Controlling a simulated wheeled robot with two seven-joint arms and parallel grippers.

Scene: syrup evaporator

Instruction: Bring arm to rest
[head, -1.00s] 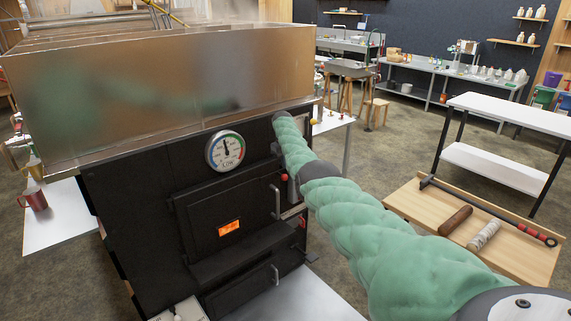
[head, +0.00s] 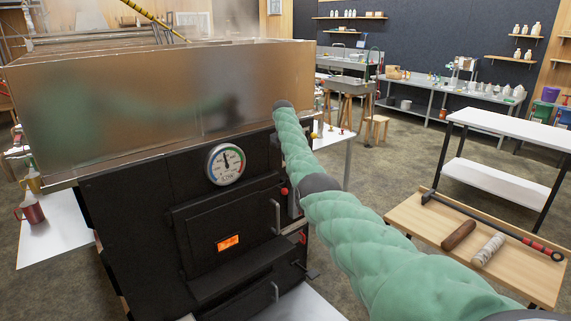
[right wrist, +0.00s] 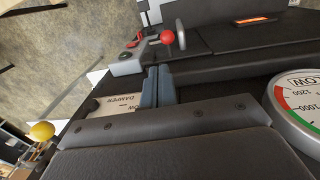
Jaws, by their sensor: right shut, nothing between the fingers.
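My right arm in its green padded sleeve (head: 330,215) reaches from the lower right to the front right corner of the black evaporator firebox (head: 140,215). Its wrist end stands in front of the metal pan's lower right corner, and the gripper itself is hidden there. In the right wrist view my right gripper (right wrist: 158,84) shows blue-grey fingers shut together with nothing between them. They are over the firebox's edge, beside a plate lettered "DAMPER" (right wrist: 122,103). A red ball knob (right wrist: 168,36) is beyond the fingertips. My left gripper is not in view.
The steaming metal pan (head: 160,95) and round gauge (head: 225,164) are close to the arm. The firebox door is closed, with a glowing orange window (head: 228,242). A wooden bench (head: 420,212) with tools stands right. A yellow ball knob (right wrist: 43,130) shows in the wrist view.

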